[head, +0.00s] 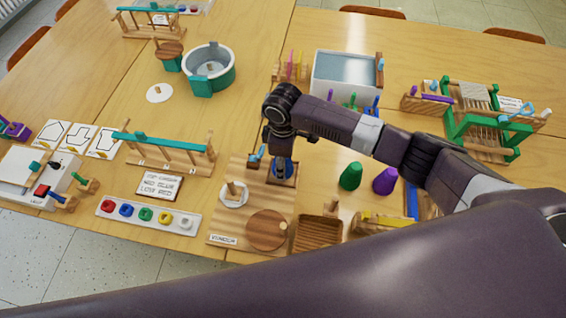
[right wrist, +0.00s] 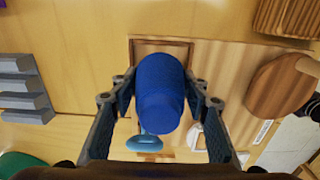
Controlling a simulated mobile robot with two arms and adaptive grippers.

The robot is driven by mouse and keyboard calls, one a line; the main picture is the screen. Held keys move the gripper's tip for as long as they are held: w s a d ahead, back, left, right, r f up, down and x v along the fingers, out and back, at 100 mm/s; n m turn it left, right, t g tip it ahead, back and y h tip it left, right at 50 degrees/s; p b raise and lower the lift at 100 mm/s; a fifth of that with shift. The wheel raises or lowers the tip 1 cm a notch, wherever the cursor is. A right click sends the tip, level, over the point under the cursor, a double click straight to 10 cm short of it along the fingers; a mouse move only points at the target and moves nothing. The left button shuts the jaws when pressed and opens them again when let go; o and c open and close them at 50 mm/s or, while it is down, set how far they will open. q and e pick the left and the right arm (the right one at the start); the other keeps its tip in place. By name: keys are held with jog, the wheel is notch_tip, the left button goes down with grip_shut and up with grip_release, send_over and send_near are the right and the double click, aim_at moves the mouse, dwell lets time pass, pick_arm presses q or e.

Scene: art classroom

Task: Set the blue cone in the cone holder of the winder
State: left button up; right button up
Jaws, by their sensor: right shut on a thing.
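The blue cone (head: 284,172) is in my right gripper (head: 281,152), above the square wooden holder (head: 293,181) at the back right of the winder board (head: 219,224). In the right wrist view the blue cone (right wrist: 160,92) sits between the fingers of my right gripper (right wrist: 160,84), which are shut on it. Part of the square holder (right wrist: 133,62) shows behind the cone. The cone hides the holder's middle, so I cannot tell whether its base touches the holder. My left gripper is not in view.
The winder has a round wooden disc (head: 267,231) and a white disc with a peg (head: 233,194). A green cone (head: 350,177) and a purple cone (head: 385,181) stand to the right. A wooden tray (head: 319,233) lies at the front.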

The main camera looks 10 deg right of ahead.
jog(key=shift+f, duration=0.45)
dwell(0.4)
jog(key=o, duration=1.4)
jog(key=shift+c, duration=0.2)
jog(key=shift+r, duration=0.1)
notch_tip(320, 180, up, 12)
jog(key=shift+f, duration=0.1)
jog(key=shift+s+f, duration=0.1)
